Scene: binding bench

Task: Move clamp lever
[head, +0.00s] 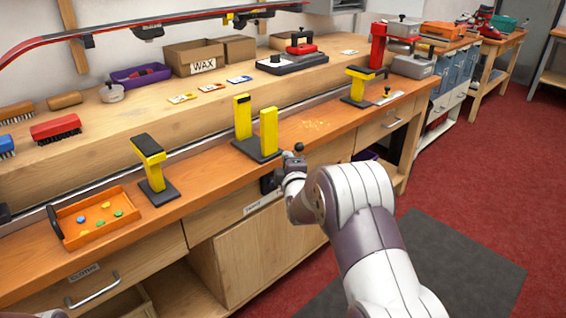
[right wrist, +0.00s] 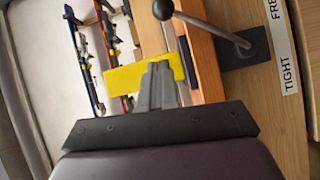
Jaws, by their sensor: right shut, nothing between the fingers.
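The clamp on the bench has two yellow jaws (head: 268,132) on a dark base (head: 247,151). A black ball knob (head: 299,147) shows just right of it. In the right wrist view the lever is a grey rod (right wrist: 212,29) with a dark ball (right wrist: 162,9), slanting from a dark plate (right wrist: 250,50). My right gripper (head: 268,184) is at the bench's front edge, below the clamp. Its grey fingers (right wrist: 157,70) are together and empty, apart from the rod in the picture, with a yellow jaw (right wrist: 125,78) behind them. My left gripper is not seen.
A label strip (right wrist: 287,75) reads TIGHT and, cut off, FRE. Yellow stands (head: 152,165) (head: 359,83) flank the clamp. An orange tray (head: 75,242) is at left. Bench (head: 215,165) is clear between tray and clamp, apart from the left stand.

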